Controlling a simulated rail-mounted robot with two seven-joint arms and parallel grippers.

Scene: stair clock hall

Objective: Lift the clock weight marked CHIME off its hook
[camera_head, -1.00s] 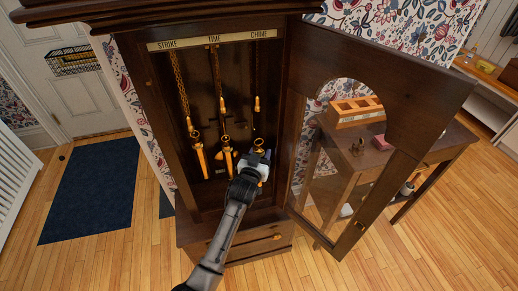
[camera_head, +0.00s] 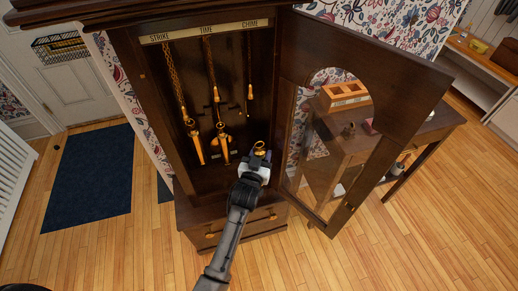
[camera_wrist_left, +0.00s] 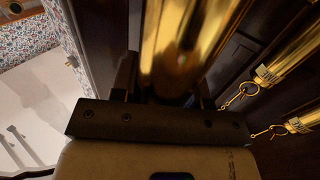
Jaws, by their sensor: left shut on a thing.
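My left gripper (camera_head: 254,169) is shut on a brass clock weight (camera_head: 260,150) in front of the open case; the gripper hides most of it in the head view. In the left wrist view the weight (camera_wrist_left: 188,40) is a large shiny brass cylinder between the fingers. No marking on it can be read. The CHIME chain (camera_head: 250,72) hangs at the right inside the case. Its lower end shows above the weight's top ring, with a gap between them in the picture. My right gripper is not in view.
Two other brass weights, under STRIKE (camera_head: 197,148) and TIME (camera_head: 222,148), hang left of my gripper. The glazed case door (camera_head: 410,130) stands open to the right, close to my arm. A side table (camera_head: 425,130) stands behind it. Floor in front is clear.

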